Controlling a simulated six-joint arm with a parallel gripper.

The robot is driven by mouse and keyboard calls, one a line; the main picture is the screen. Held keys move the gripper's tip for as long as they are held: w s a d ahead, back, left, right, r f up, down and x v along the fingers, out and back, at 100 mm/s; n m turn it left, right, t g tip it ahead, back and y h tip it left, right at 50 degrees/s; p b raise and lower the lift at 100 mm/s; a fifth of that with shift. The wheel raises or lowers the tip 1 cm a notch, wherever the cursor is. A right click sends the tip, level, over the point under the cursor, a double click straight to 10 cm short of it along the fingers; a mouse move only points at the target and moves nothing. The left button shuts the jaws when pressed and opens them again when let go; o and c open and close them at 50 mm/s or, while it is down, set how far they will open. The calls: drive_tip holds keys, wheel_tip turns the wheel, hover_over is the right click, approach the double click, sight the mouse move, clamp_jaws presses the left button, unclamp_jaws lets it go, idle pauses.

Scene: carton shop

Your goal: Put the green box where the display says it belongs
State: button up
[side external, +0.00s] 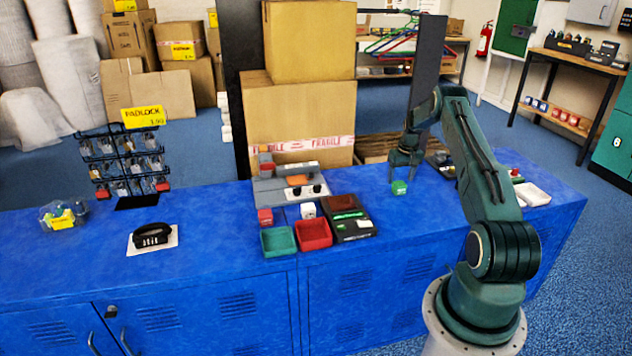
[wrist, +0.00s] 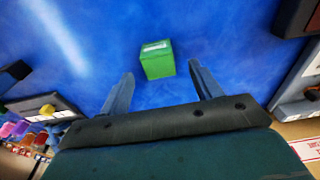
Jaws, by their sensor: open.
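The green box (side external: 399,187) stands on the blue counter, right of the trays. My gripper (side external: 404,160) is open and points down just above it. In the wrist view the green box (wrist: 157,60) lies between and slightly beyond the two spread fingertips (wrist: 161,72), with a pale label on one face. Neither finger appears to touch it. A green tray (side external: 265,252) and a red tray (side external: 327,244) stand side by side at the counter's front. Behind them is a grey unit (side external: 268,193) with a small orange panel (side external: 299,180); I cannot read any text on it.
A dark device (side external: 358,236) is right of the red tray. A telephone (side external: 152,236) and a padlock rack (side external: 125,165) are left. Blue counter is clear between the dark device and green box.

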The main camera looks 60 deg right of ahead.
sight(400, 183)
drive_tip(key=shift+d+f, duration=0.15)
drive_tip(key=shift+f, duration=1.75)
drive_tip(key=c, duration=1.1)
drive_tip(key=shift+r, duration=0.2)
drive_tip(key=shift+c, duration=0.2)
wheel_tip(400, 183, up, 20)
drive_tip(key=shift+f, duration=0.15)
